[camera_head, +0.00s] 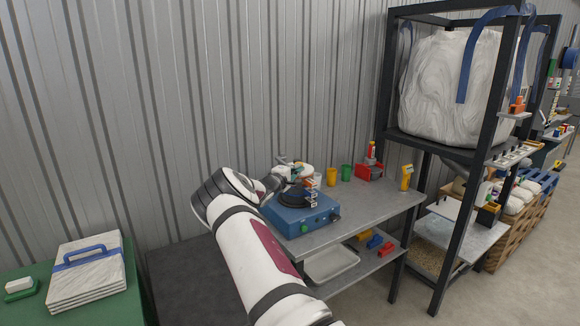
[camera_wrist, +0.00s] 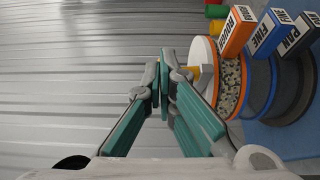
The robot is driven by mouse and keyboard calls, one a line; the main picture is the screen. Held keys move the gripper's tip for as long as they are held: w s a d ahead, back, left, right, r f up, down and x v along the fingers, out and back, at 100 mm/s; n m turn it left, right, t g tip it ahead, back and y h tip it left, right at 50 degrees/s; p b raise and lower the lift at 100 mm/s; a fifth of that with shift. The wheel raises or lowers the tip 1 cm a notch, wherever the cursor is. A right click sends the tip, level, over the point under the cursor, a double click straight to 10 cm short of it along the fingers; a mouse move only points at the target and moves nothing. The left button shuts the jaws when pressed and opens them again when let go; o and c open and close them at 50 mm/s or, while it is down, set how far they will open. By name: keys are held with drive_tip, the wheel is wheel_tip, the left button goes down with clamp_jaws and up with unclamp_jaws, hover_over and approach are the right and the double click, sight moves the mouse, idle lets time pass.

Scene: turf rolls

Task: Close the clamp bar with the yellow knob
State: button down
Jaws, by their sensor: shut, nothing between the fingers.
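A blue sieve shaker (camera_head: 300,218) stands on the grey bench with a round stack of sieves on it. The clamp bar is not clearly visible. In the head view my wrist partly covers the stack.
Yellow and green cups (camera_head: 346,172) and a red holder (camera_head: 369,171) stand behind the shaker. A yellow tool (camera_head: 406,177) stands at the bench's right end. A pale tray (camera_head: 331,264) is on the lower shelf. The corrugated wall (camera_head: 150,120) is close behind.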

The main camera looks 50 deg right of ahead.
drive_tip(key=shift+s+d, duration=0.4)
drive_tip(key=shift+d, duration=0.35)
drive_tip(key=shift+w+a, duration=0.1)
